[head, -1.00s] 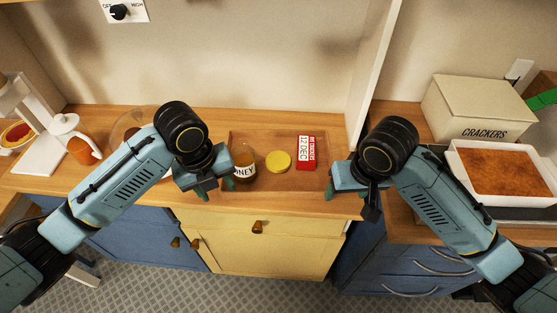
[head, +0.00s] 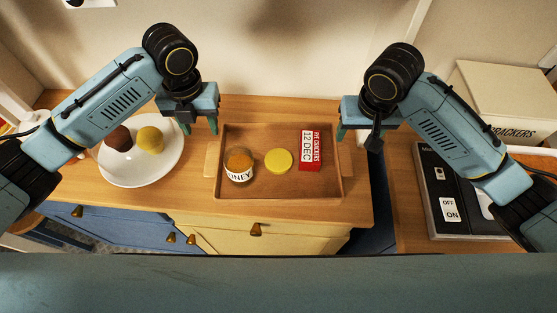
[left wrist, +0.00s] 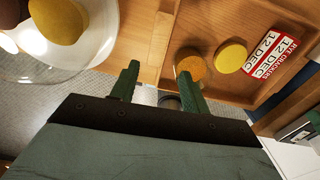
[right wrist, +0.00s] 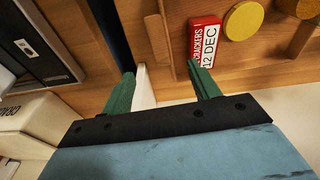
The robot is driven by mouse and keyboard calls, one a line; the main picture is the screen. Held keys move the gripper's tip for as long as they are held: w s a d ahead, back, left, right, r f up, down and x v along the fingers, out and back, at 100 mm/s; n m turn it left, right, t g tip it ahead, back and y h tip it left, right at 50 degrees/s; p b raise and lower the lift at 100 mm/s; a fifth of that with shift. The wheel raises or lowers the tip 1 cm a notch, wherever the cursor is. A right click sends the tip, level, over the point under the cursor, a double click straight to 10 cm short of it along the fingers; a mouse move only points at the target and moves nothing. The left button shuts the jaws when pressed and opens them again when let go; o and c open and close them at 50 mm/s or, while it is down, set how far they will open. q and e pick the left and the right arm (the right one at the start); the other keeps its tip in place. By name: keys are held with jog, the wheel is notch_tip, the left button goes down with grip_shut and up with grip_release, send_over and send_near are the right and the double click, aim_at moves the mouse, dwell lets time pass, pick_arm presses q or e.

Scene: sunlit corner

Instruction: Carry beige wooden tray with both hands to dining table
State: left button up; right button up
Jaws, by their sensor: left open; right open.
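The beige wooden tray (head: 262,190) lies flat on the wooden counter in the head view. It holds a honey jar (head: 238,166), a yellow disc (head: 279,161) and a red cracker box (head: 311,151). A tray handle (head: 209,160) sticks out at its left side. My left gripper (head: 198,126) is open and empty, above and behind the tray's left end. In the left wrist view its fingers (left wrist: 158,88) point toward the left handle (left wrist: 160,40). My right gripper (head: 358,136) is open and empty by the tray's right end. In the right wrist view the right handle (right wrist: 156,40) is between its fingers' directions.
A white plate (head: 150,176) with a brown and a yellow round item stands left of the tray. A black appliance with switches (head: 440,190) and a crackers box (head: 505,95) are on the right counter. The wall is close behind.

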aim_at(213, 158)
pick_arm(q)
notch_tip(213, 158, down, 13)
pick_arm(e)
jog(key=f, duration=0.4)
jog(key=w+f, duration=0.1)
jog(key=f, duration=0.3)
jog(key=w+f, duration=0.1)
jog(key=f, duration=0.4)
jog(key=shift+r, duration=0.1)
pick_arm(q)
jog(key=c, duration=0.9)
pick_arm(e)
jog(key=c, duration=0.9)
pick_arm(q)
jog(key=shift+w, duration=0.1)
grip_shut()
pick_arm(e)
grip_shut()
